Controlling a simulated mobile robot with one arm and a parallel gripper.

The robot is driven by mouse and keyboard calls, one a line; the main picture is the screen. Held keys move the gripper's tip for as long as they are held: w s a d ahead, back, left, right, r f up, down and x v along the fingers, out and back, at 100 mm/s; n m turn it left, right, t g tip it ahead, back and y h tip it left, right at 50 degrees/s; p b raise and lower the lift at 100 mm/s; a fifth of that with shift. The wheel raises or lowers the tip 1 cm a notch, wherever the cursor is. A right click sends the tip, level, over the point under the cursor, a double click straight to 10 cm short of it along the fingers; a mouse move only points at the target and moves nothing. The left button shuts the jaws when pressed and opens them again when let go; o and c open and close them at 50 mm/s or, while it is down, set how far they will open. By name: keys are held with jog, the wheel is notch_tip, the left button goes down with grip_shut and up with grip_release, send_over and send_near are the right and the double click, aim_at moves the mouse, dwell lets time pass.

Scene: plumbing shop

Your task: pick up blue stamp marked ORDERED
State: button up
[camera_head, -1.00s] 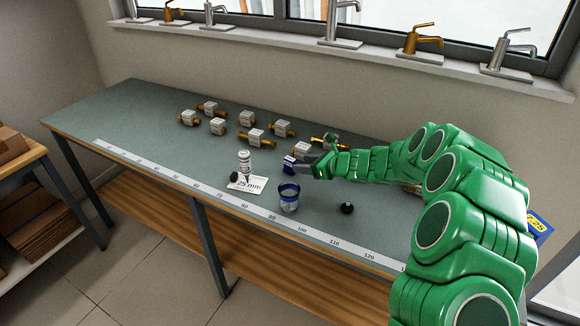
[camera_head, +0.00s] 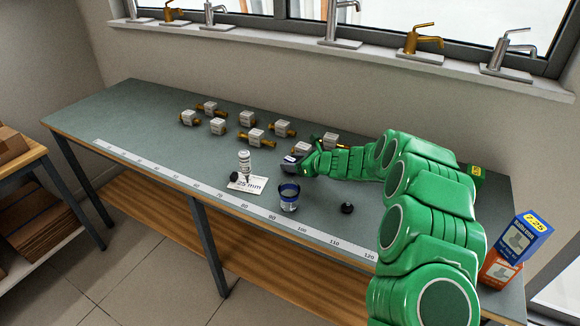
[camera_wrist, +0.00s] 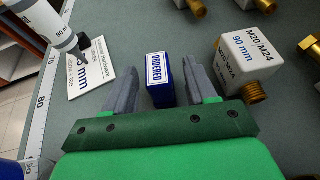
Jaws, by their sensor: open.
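The blue stamp (camera_wrist: 160,88) has a white label reading ORDERED on its top. In the wrist view it stands on the bench between the two grey fingers of my gripper (camera_wrist: 158,85), with a visible gap on each side. My gripper is open. In the head view my gripper (camera_head: 298,162) is low over the bench, and the stamp (camera_head: 289,159) shows only in part at its fingertips; the rest is hidden by the gripper.
A white bottle (camera_head: 244,160) and 25 mm card (camera_head: 247,183) are to the left. Several brass-ended white blocks (camera_head: 256,137) lie behind. The bench's left end (camera_head: 120,115) is clear.

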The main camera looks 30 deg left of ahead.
jog(key=shift+a+f, duration=0.25)
jog(key=shift+a, duration=0.4)
jog(key=shift+c, duration=0.4)
jog(key=c, duration=1)
jog(key=shift+o, duration=0.2)
jog(key=shift+r, duration=0.1)
grip_shut()
